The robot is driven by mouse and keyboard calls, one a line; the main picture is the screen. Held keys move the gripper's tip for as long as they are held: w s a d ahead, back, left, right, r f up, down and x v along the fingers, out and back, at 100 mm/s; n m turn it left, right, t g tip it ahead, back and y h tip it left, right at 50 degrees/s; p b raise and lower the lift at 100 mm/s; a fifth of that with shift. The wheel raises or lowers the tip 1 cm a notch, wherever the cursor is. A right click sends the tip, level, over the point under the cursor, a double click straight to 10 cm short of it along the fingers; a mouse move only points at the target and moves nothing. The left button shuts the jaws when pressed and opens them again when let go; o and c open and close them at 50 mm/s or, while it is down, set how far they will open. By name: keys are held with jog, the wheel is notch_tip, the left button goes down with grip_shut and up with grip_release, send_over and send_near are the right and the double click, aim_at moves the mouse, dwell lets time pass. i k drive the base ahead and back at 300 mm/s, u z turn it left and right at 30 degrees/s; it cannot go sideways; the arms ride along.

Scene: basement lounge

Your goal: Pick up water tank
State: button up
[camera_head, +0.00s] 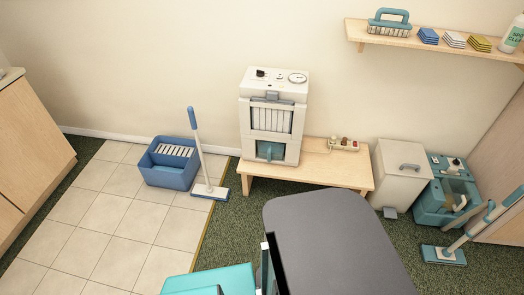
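A white appliance with a dial and a vertical grille (271,118) stands upright on a low wooden bench against the wall. A teal part with a handle (270,151) sits in the opening at its bottom front; it looks like the water tank, seated inside the housing. Most of this part is hidden within the housing. My gripper cannot be made out in this view. A dark grey rounded top, which looks like part of my own body, fills the lower middle. A teal block at the bottom edge is cut off, and I cannot tell what it is.
The wooden bench (310,170) also holds a power strip (343,144). A blue mop bucket (170,163) and a mop (210,190) stand left on tiles. A white bin (402,172) and a teal cleaning machine (449,190) stand right. A wall shelf (435,41) holds cleaning supplies.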

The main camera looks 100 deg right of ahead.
aim_at(270, 150)
jog(key=u, duration=0.05)
jog(key=i, duration=0.85)
jog(key=z, duration=3.05)
jog(key=i, duration=0.2)
jog(key=z, duration=0.3)
